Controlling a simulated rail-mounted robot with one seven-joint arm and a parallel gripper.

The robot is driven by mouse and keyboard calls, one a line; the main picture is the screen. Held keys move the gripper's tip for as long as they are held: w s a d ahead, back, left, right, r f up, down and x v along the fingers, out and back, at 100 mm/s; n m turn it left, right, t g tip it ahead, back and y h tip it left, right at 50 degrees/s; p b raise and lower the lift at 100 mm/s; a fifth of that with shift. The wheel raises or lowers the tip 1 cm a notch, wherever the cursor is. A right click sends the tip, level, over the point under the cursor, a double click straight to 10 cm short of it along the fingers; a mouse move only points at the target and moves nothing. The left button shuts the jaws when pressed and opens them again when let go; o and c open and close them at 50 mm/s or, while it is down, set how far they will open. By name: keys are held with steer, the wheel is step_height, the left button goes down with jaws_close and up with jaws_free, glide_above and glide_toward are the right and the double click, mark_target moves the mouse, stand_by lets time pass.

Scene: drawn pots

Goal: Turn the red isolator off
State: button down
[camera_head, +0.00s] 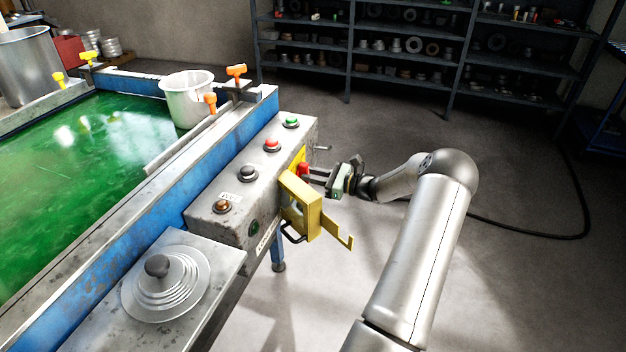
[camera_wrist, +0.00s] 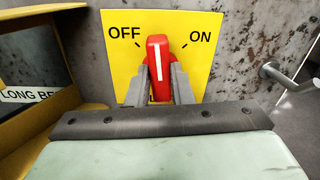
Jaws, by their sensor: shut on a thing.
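The red isolator (camera_wrist: 158,60) is a red handle with a white line on a yellow plate (camera_wrist: 120,63) marked OFF at upper left and ON at upper right. In the wrist view the handle stands nearly upright, its line pointing between the two words. My gripper (camera_wrist: 158,82) is shut on it, one finger on each side.
An open yellow cover (camera_head: 308,208) stands out from the box just left of my gripper. It also edges the wrist view (camera_wrist: 35,60). A small metal lever (camera_wrist: 285,75) sticks out to the right. Several push buttons top the box.

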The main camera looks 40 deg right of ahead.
steer(key=shift+s+a+f+n+b, duration=0.1)
steer(key=shift+n+b, duration=1.2)
steer(key=shift+n, duration=0.6)
steer(key=shift+s+a+f+n+b, duration=0.1)
steer(key=shift+n+b, duration=1.15)
steer(key=shift+n, duration=0.65)
steer(key=c, duration=1.3)
jaws_free()
steer(key=shift+r, duration=0.1)
steer(key=shift+d, duration=0.1)
steer(key=v, duration=1.7)
steer(key=shift+s+p, duration=0.2)
steer(key=shift+p, duration=0.2)
